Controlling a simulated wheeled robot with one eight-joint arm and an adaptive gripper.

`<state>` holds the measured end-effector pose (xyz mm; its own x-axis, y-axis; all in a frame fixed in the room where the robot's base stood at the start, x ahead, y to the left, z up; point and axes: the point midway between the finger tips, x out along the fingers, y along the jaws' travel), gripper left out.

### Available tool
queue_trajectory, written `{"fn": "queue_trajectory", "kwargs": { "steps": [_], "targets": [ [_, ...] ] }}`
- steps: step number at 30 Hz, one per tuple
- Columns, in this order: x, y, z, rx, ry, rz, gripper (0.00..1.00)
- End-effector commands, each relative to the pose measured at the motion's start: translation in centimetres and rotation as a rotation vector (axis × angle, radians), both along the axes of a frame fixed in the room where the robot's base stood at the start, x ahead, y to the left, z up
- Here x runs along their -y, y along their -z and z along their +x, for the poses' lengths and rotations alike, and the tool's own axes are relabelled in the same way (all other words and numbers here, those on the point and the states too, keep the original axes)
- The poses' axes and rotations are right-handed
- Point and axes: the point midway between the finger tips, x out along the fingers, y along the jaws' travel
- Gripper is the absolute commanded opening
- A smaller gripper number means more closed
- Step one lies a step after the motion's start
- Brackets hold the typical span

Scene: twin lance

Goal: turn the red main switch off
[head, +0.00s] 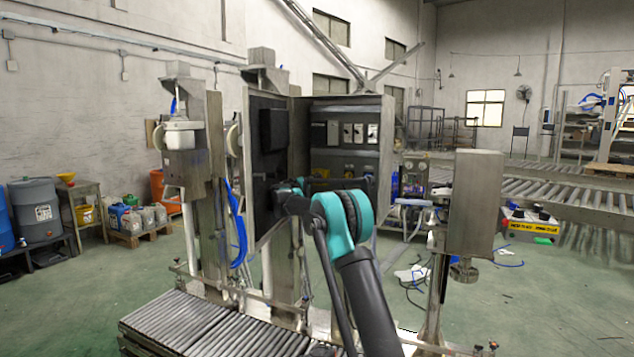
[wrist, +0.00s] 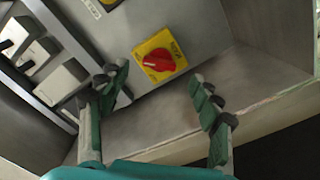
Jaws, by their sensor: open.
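The red main switch (wrist: 159,61) is a red rotary knob on a yellow square plate (wrist: 169,45), on a grey panel inside an open cabinet. In the wrist view it appears between my two fingertips and a little beyond them. My gripper (wrist: 160,88) is open and empty, with green fingers spread to the left and right of the knob. No contact with the knob shows. In the head view my arm stands in front of the open cabinet (head: 347,100), and my gripper and the switch cannot be made out there.
White breaker switches (wrist: 60,82) sit left of the knob in the wrist view. The cabinet's bottom ledge (wrist: 140,128) runs below it. In the head view the open cabinet door (head: 268,200) stands left of my arm, and a roller conveyor (head: 215,325) lies in front.

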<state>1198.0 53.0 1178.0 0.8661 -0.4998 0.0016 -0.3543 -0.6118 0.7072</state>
Motion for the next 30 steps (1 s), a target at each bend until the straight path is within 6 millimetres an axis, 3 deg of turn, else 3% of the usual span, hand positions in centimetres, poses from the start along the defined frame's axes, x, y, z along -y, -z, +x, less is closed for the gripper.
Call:
{"fn": "queue_trajectory", "kwargs": {
  "steps": [10,23,30],
  "targets": [
    [2.4,0.0,4.1,-0.001,0.000,0.001,0.65],
    [2.9,0.0,4.8,-0.001,0.000,0.001,0.65],
    [2.9,0.0,4.8,-0.001,0.000,0.001,0.36]
  ]
}}
